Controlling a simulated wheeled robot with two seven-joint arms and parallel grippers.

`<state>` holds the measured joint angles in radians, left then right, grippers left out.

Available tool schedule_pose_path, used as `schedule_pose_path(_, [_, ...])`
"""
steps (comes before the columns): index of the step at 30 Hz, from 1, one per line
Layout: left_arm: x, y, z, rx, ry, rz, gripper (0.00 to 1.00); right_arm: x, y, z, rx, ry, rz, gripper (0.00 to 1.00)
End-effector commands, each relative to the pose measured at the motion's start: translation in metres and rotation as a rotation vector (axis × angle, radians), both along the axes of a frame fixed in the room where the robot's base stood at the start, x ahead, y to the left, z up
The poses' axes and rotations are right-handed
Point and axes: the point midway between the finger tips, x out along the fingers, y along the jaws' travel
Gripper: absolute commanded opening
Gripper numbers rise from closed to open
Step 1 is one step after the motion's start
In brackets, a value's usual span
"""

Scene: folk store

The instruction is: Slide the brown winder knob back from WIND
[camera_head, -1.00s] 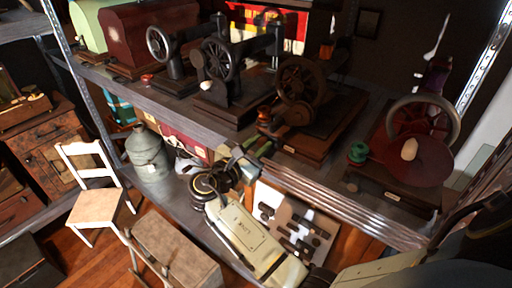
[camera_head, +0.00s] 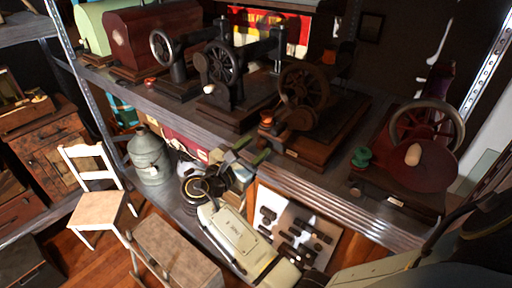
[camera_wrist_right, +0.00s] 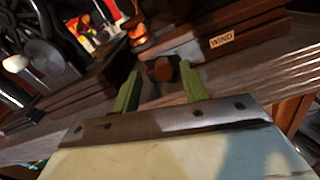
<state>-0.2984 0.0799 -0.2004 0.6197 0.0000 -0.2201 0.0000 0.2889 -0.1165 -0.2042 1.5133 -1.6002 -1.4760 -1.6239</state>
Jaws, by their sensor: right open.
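The brown winder knob (camera_wrist_right: 161,69) shows in the right wrist view as a small rounded piece at the front of a sewing machine's dark wooden base. A pale WIND label (camera_wrist_right: 222,40) is on the base edge to its right. My right gripper (camera_wrist_right: 160,88) is open. Its green fingertips are on either side of the knob in the picture, and I cannot tell whether they touch it. In the head view, my right gripper (camera_head: 252,150) is at the shelf's front edge, left of the machine base. The knob is hard to make out there. My left gripper is not in view.
Other sewing machines (camera_head: 222,65) stand to the left. A machine with a red disc (camera_head: 432,160) and a green spool (camera_head: 361,157) is to the right. The metal shelf edge (camera_head: 330,195) runs below.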

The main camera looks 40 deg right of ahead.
Motion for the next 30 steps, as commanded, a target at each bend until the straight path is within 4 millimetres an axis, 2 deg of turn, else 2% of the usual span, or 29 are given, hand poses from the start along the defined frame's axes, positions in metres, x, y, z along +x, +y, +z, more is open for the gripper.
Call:
schedule_pose_path(9, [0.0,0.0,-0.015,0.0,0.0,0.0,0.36,-0.021,0.067,-0.002,0.004,0.0,0.003,0.44])
schedule_pose_path(15, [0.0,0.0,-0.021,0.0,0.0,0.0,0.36,-0.032,0.1,-0.001,0.003,0.0,0.003,0.44])
schedule_pose_path(21, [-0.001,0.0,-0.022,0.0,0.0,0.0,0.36,-0.037,0.114,0.0,0.001,0.0,0.002,0.44])
schedule_pose_path(30, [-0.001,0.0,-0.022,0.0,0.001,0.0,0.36,-0.037,0.115,0.0,0.0,0.0,0.002,0.44])
